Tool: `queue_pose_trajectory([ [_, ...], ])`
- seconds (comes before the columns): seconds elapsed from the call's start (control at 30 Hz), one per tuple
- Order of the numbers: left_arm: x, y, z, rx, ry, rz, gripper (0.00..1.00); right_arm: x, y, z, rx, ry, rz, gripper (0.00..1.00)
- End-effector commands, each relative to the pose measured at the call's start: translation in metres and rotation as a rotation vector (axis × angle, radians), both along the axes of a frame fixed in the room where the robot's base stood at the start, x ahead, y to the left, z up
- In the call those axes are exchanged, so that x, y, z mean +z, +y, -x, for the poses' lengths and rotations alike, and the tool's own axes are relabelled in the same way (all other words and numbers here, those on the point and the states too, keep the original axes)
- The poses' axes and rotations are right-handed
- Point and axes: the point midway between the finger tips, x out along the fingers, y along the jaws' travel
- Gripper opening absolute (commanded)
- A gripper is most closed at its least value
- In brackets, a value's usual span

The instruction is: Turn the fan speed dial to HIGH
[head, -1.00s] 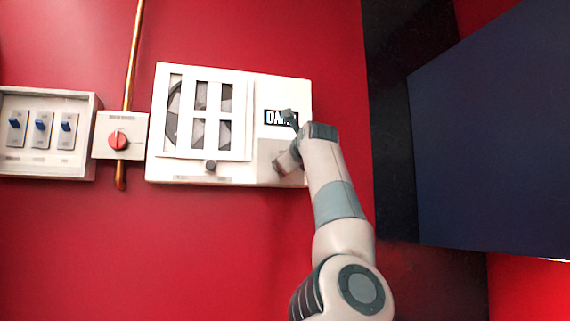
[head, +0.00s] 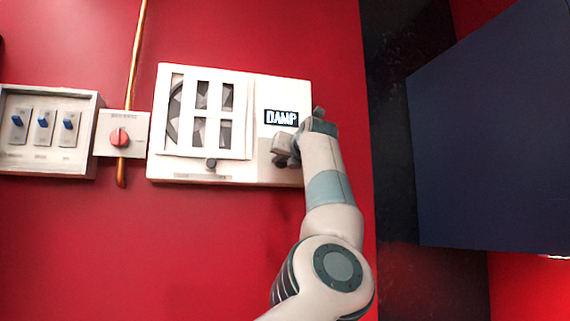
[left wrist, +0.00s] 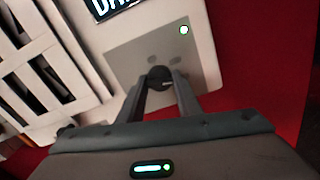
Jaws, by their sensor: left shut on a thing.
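A white fan unit (head: 230,176) hangs on the red wall, with a fan behind its slatted grille and a lit display (head: 281,118) reading DAMP. In the left wrist view, a dark round dial (left wrist: 160,77) with a small light pointer mark sits on a grey plate below the display. My left gripper (left wrist: 160,88) is shut on this dial, one finger on each side. In the head view my left gripper (head: 281,158) covers the dial at the unit's lower right. The setting marks around the dial are too small to read. My right gripper is out of view.
A small dark knob (head: 211,164) sits below the grille. To the left are a red rotary switch (head: 119,138) on a copper pipe (head: 134,55) and a box with three blue-levered switches (head: 43,119). A large dark panel (head: 490,130) stands at right.

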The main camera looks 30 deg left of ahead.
Motion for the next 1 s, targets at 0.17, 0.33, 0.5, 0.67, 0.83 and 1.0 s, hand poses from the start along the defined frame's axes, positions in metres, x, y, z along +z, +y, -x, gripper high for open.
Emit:
queue_pose_trajectory([
  [0.17,-0.005,0.0,-0.001,-0.001,0.11,-0.084,0.09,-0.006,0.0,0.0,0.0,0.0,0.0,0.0],
  [0.33,-0.005,0.0,-0.001,-0.001,0.181,-0.145,0.09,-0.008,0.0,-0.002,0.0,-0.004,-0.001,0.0],
  [0.5,-0.004,0.0,-0.001,-0.001,0.221,-0.177,0.09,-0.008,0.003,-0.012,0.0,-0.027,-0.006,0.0],
  [0.67,-0.004,0.0,-0.001,-0.001,0.234,-0.19,0.09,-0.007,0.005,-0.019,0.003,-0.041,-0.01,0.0],
  [0.83,-0.004,0.0,-0.001,-0.001,0.235,-0.19,0.09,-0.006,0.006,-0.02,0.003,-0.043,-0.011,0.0],
  [1.0,-0.004,0.0,-0.001,-0.001,0.235,-0.19,0.36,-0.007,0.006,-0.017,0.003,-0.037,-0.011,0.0],
])
